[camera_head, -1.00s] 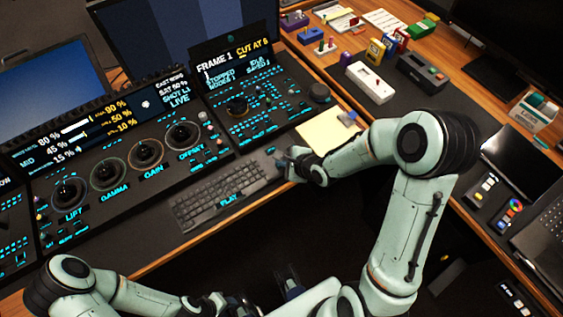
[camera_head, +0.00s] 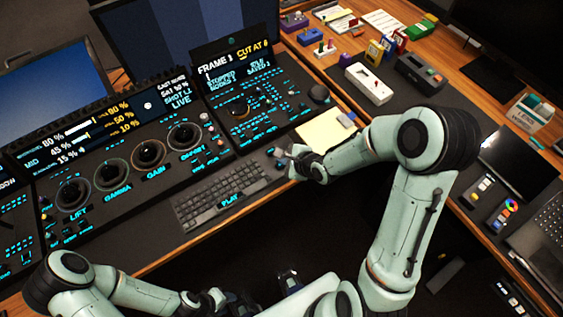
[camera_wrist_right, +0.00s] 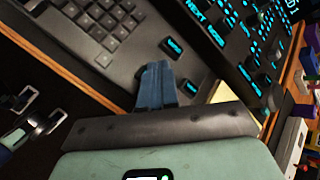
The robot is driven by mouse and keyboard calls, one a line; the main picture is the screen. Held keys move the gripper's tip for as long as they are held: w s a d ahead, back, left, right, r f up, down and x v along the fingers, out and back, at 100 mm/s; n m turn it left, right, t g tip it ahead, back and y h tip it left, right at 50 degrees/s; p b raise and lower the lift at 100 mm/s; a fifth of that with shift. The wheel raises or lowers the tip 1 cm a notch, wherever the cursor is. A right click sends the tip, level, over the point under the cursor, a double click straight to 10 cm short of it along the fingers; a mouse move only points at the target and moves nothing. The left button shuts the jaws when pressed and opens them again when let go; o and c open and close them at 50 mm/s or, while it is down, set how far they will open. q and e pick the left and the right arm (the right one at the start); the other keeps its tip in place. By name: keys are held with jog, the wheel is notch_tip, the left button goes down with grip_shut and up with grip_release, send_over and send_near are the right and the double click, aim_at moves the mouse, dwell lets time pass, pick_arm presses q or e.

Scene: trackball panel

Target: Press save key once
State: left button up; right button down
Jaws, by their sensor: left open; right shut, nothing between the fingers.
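I cannot read which is the save key, nor tell whether the fingers touch a key. My left gripper (camera_head: 267,289) is open and empty, low in the head view, away from the keyboard. A small screen (camera_head: 232,62) shows status text, partly too blurred to read.
The grading console (camera_head: 118,155) with several knobs stands behind the keyboard. A yellow notepad (camera_head: 322,130) lies just beyond my right gripper. A white box (camera_head: 369,83) and a dark box (camera_head: 420,72) stand farther back. The desk's wooden front edge (camera_head: 185,243) runs below the keyboard.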

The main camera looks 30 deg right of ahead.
aim_at(283, 168)
jog(key=shift+w+r+p, duration=0.1)
jog(key=shift+r+p, duration=1.95)
jog(key=shift+r, duration=0.55)
pick_arm(q)
jog(key=w+r, duration=0.2)
jog(key=r, duration=0.1)
jog(key=w+r, duration=0.1)
jog(key=r, duration=0.1)
jog(key=shift+s, duration=0.1)
pick_arm(e)
jog(key=shift+f, duration=0.1)
